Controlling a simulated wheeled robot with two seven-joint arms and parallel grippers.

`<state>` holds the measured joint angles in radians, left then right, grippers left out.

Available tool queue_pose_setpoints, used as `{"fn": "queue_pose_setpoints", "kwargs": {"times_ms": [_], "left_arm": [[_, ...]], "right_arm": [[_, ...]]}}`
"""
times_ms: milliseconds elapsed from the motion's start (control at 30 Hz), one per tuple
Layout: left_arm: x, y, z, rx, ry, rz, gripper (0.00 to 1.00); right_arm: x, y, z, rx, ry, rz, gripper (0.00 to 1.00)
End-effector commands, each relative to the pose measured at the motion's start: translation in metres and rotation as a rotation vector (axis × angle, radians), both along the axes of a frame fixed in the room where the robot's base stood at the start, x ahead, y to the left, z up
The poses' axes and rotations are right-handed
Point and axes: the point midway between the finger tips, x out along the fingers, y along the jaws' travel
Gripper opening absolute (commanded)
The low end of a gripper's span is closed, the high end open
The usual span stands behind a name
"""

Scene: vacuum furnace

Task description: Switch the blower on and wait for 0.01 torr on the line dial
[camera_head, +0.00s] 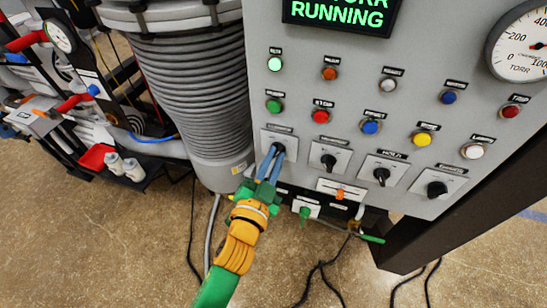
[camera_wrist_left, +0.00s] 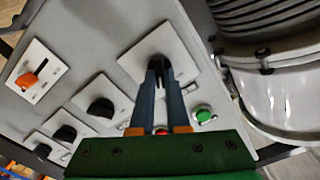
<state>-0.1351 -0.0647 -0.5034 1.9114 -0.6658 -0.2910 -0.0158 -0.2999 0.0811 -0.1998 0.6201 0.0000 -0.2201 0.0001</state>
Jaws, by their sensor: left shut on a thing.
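My left gripper (camera_head: 272,160) is shut on the leftmost black rotary knob (camera_head: 279,147) of the grey control panel (camera_head: 345,100). In the left wrist view the blue fingers of the gripper (camera_wrist_left: 160,72) close on the same knob (camera_wrist_left: 157,45), which sits on a white square plate. The label above this knob is too small to read. A round dial marked TORR (camera_head: 525,45) is partly cut off at the top right. Another small dial (camera_head: 58,36) stands at the far left, its reading too small to tell. A green-lit display (camera_head: 340,12) reads RUNNING, its upper line cut off.
Three more black knobs (camera_head: 329,160) stand to the right in the row. Coloured buttons and lamps (camera_head: 321,116) sit above them. An orange slider (camera_head: 340,194) is below. A ribbed grey column (camera_head: 195,90) stands close on the left. Cables (camera_head: 320,275) lie on the floor.

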Motion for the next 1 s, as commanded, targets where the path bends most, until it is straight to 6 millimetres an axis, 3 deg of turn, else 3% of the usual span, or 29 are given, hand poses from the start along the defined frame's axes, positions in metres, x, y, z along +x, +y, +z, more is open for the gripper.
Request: {"fn": "queue_pose_setpoints", "kwargs": {"times_ms": [267,300,400,733,1000], "left_arm": [[0.0,0.0,0.001,0.002,-0.004,0.0,0.0],[0.0,0.0,0.001,0.002,-0.004,0.0,0.19],[0.0,0.0,0.001,0.001,-0.004,0.0,0.44],[-0.005,0.002,-0.001,0.001,-0.001,-0.001,0.44],[-0.057,0.018,-0.004,0.001,0.001,0.001,0.44]], "right_arm": [[0.0,0.0,0.0,0.0,0.0,0.0,0.0],[0.0,0.0,0.0,0.0,0.0,0.0,0.0],[0.0,0.0,0.0,0.001,0.0,0.0,0.0],[0.0,0.001,-0.002,0.002,0.0,0.0,0.0],[0.0,0.002,-0.017,0.003,0.0,-0.001,0.0]]}}
